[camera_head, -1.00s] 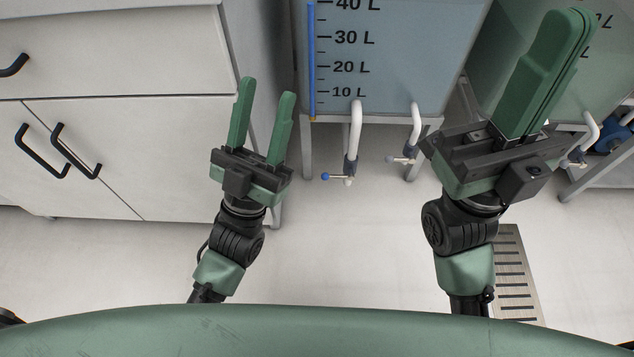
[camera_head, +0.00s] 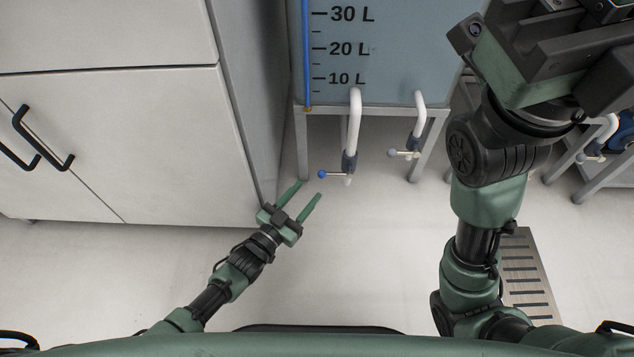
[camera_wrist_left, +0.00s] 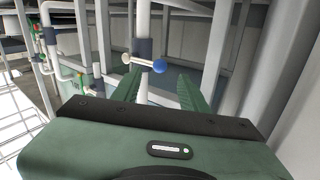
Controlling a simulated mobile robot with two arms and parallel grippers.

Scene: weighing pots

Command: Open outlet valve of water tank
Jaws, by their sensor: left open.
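The water tank (camera_head: 400,50) with litre marks stands on a grey frame at the top centre of the head view. Two white pipes come down from its front. The left pipe has an outlet valve with a blue-tipped handle (camera_head: 322,174); the blue tip also shows in the left wrist view (camera_wrist_left: 159,66). The other pipe has a valve with a pale-tipped handle (camera_head: 392,152).
A white cabinet (camera_head: 120,150) with black handles stands at the left, its side close to my left gripper. A second tank stand (camera_head: 590,165) with a valve is at the right. A floor grate (camera_head: 527,280) lies at the lower right. The floor between is clear.

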